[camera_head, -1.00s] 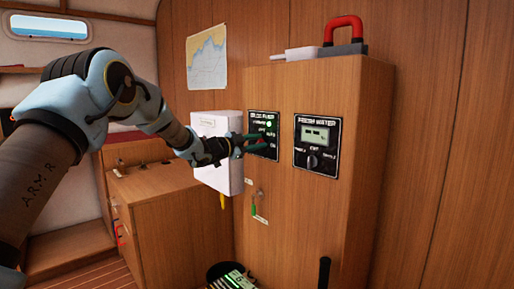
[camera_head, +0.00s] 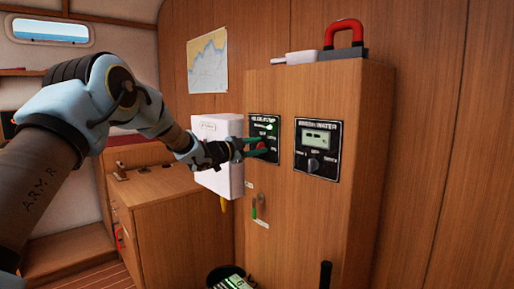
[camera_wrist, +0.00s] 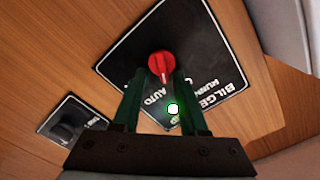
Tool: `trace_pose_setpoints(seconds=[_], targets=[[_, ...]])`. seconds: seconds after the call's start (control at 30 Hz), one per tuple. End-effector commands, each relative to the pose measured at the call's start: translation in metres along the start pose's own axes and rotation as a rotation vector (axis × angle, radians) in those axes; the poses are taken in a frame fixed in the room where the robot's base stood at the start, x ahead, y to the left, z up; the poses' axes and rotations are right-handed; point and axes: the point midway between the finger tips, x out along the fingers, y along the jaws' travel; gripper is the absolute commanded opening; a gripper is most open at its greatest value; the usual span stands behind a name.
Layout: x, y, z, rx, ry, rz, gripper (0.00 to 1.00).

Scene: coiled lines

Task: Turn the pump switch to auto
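The pump switch is a red knob (camera_wrist: 161,66) on the black bilge pump panel (camera_wrist: 212,62). In the wrist view its pale pointer mark points down the picture, close to the AUTO lettering. A green lamp (camera_wrist: 173,109) is lit on the panel. The panel (camera_head: 272,119) also shows in the head view, at the cabinet's left side. My gripper (camera_wrist: 161,78) has its green fingers apart, with their tips on either side of the knob. I cannot tell whether they touch it.
The fresh water panel (camera_head: 318,148) with a dark knob is just right. A white box (camera_head: 217,180) hangs behind my wrist at the left. Keys (camera_head: 258,208) hang below the panel. A red-handled item (camera_head: 343,32) stands on the cabinet top (camera_head: 310,58).

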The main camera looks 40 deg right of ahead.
Motion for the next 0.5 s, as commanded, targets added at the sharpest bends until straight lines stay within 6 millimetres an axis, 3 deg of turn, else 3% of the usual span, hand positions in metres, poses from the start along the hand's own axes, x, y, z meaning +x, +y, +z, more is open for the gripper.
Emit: trace_pose_setpoints(seconds=[0.23, 0.5], targets=[[-0.01, -0.001, 0.0, 0.001, 0.0, -0.002, 0.42], [-0.061, 0.0, 0.001, 0.0, -0.001, -0.002, 0.42]])
